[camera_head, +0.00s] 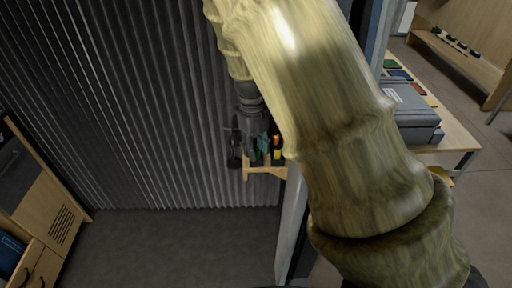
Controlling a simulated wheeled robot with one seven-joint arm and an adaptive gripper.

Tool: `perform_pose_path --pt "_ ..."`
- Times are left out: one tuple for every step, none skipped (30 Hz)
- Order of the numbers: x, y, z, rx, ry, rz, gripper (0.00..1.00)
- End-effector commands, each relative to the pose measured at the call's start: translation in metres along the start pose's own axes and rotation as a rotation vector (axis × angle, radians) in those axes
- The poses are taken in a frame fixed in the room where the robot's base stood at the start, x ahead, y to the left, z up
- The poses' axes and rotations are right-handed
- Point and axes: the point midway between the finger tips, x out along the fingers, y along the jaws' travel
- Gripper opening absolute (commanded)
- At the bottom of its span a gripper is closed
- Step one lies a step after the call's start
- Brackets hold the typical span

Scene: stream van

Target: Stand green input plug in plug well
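My gripper (254,148) is at the centre of the head view, pointing down over a small wooden shelf (262,173) by the corrugated wall. Small green parts (262,143) show at its fingers, but I cannot tell if this is the green input plug or whether it is held. Orange and yellow pieces (277,147) are just right of the fingers. The plug well cannot be made out. My large arm link hides the area right of the shelf. The fingers are too small and dark to show whether they are open.
A dark corrugated wall (130,100) fills the left side behind the shelf. A wooden cabinet (40,220) stands at lower left. At right, a table (455,138) bears a grey case (412,112) and coloured flat items (397,74). The floor (190,245) below the shelf is clear.

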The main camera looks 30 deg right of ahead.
Motion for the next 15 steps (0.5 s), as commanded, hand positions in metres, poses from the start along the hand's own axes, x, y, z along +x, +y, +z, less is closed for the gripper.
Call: perform_pose_path --pt "0.0 0.0 0.0 0.0 0.0 0.0 0.4" --pt "0.0 0.0 0.0 0.0 0.0 0.0 0.4" --pt "0.0 0.0 0.0 0.0 0.0 0.0 0.4" --pt "0.0 0.0 0.0 0.0 0.0 0.0 0.4" --pt "0.0 0.0 0.0 0.0 0.0 0.0 0.4" --pt "0.0 0.0 0.0 0.0 0.0 0.0 0.4" --pt "0.0 0.0 0.0 0.0 0.0 0.0 0.4" --pt "0.0 0.0 0.0 0.0 0.0 0.0 0.4" --pt "-0.001 0.0 0.0 0.0 0.0 0.0 0.4" --pt "-0.002 0.0 0.0 0.0 0.0 -0.001 0.4" --pt "-0.003 0.0 0.0 0.0 -0.001 -0.001 0.4" --pt "-0.007 0.0 0.0 -0.001 -0.001 -0.002 0.4" --pt "-0.011 -0.001 0.0 -0.001 -0.002 -0.003 0.4" --pt "-0.015 -0.001 0.0 0.0 -0.002 -0.003 0.4" --pt "-0.021 -0.001 0.0 0.0 -0.003 -0.003 0.4"
